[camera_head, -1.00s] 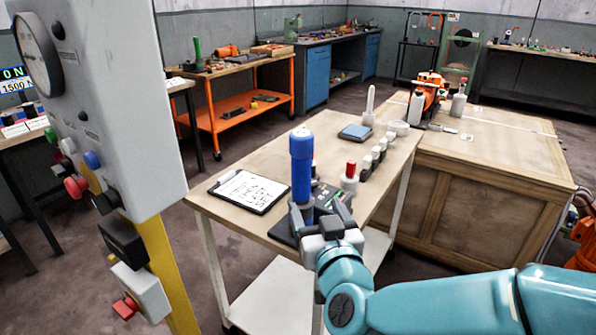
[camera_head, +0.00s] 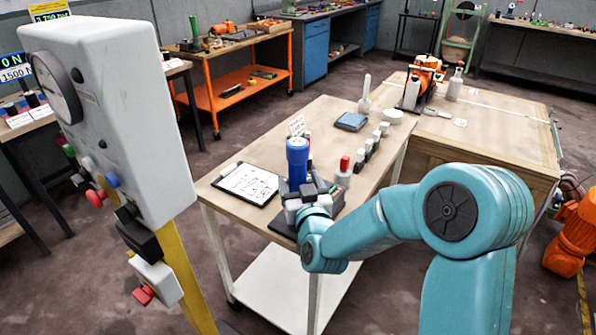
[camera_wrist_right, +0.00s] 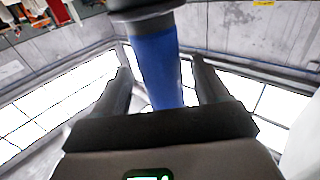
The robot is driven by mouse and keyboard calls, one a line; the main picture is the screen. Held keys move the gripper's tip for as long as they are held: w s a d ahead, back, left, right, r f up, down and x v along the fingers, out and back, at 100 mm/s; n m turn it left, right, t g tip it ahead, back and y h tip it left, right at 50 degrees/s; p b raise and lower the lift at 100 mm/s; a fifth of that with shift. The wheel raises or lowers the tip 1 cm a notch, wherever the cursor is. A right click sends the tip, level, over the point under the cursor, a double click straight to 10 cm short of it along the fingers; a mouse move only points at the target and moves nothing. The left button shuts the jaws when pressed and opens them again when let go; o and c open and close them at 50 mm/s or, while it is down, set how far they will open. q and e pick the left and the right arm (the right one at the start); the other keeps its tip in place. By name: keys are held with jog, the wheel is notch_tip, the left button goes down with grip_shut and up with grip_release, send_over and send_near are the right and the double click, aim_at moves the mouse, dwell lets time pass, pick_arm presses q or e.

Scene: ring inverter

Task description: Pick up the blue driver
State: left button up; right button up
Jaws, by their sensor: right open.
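The blue driver (camera_head: 297,158) stands upright near the front of the small wooden-topped cart, above a dark base. My right gripper (camera_head: 303,190) is in front of it in the head view and hides its lower part. In the right wrist view the driver's blue body (camera_wrist_right: 157,70) rises between the two fingers of my right gripper (camera_wrist_right: 160,85), with a dark collar at the picture's top. The jaws are open, with a gap visible on each side of the driver. My left gripper is not in view.
A clipboard (camera_head: 248,185) lies left of the driver on the cart top (camera_head: 268,148). A red-capped piece (camera_head: 343,172) and several grey knobs stand close on the right. A grey gauge panel (camera_head: 125,110) on a yellow post stands at the left. A wooden crate (camera_head: 500,145) is behind right.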

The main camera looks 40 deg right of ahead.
aim_at(296, 173)
jog(key=x, duration=0.3)
jog(key=shift+w, duration=0.25)
jog(key=shift+s, duration=0.15)
jog(key=c, duration=1.2)
jog(key=shift+r, duration=0.1)
